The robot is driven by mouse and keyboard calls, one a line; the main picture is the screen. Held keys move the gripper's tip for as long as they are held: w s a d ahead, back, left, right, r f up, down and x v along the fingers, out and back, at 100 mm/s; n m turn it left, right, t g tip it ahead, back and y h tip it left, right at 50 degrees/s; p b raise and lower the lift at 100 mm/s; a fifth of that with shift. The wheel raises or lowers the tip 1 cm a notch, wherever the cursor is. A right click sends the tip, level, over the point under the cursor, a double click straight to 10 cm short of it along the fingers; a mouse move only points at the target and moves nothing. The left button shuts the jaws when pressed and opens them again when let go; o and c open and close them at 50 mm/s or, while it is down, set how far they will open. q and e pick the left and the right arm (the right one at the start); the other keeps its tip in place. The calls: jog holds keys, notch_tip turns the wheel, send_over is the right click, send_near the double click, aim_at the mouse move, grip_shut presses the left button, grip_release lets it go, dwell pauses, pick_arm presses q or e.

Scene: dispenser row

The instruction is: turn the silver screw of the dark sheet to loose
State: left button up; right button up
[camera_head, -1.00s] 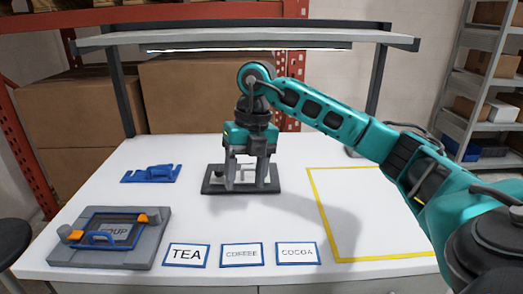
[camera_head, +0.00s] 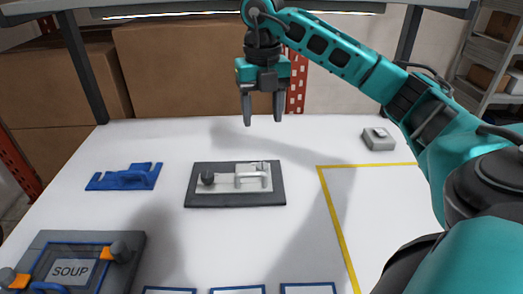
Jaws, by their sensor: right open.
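The dark sheet (camera_head: 232,200) lies flat near the middle of the white table. A lighter plate sits on it, with a dark round knob (camera_head: 207,178) at its left and a silver screw with a bar-like handle (camera_head: 251,177) at its right. I cannot tell how tight the screw is. My right gripper (camera_head: 262,121) hangs above and behind the dark sheet, fingers pointing down, open and empty. It touches nothing. My left gripper is not in view.
A blue bracket (camera_head: 125,177) lies left of the sheet. A grey fixture labelled SOUP (camera_head: 118,275) with orange clips stands front left. A small grey box (camera_head: 378,139) is back right. A yellow outline (camera_head: 331,210) marks bare table at right. Cardboard boxes (camera_head: 190,66) stand behind.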

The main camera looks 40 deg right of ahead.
aim_at(262, 166)
notch_tip(262, 166, down, 13)
jog(key=shift+s+a+r+b, duration=0.1)
jog(key=shift+b, duration=0.25)
grip_shut()
dwell(0.6)
jog(key=n, duration=0.4)
jog(key=shift+n, duration=0.3)
jog(key=shift+n+b, duration=0.35)
jog(key=shift+n, duration=1.95)
